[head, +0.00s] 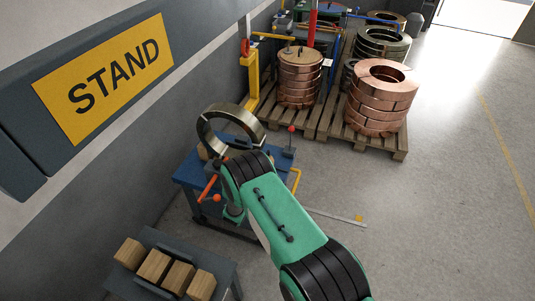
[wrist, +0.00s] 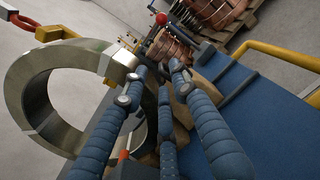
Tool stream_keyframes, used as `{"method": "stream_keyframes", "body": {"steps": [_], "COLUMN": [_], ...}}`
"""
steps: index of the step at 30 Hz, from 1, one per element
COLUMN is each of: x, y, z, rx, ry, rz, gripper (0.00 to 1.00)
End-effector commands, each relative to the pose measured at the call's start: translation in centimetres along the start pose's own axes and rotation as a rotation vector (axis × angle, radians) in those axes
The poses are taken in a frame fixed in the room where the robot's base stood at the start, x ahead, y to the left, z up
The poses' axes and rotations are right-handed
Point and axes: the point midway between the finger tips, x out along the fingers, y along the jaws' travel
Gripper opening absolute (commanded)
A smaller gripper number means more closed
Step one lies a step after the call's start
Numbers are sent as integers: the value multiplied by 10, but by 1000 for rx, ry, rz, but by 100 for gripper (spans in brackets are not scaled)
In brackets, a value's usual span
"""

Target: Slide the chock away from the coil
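The coil, a shiny metal ring (head: 207,135), stands upright on a blue stand (head: 190,178) in the head view. In the wrist view the coil (wrist: 22,92) fills the left side.
A red-knobbed lever (head: 291,129) and an orange handle (head: 208,187) stick out at the stand. A dark table (head: 160,238) with several wooden blocks is at lower left. Copper coils (head: 380,97) on pallets stand behind. The floor (head: 440,200) at right is clear.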

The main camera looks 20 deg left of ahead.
Motion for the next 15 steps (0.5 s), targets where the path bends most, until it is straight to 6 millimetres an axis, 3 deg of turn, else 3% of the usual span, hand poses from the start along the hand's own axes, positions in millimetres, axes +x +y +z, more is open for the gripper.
{"method": "stream_keyframes", "body": {"steps": [4, 15], "x": [-10, -12], "y": [8, 10], "z": [-20, -23], "rx": [-18, -21], "ry": [3, 4], "rz": [40, 48], "gripper": [28, 28]}}
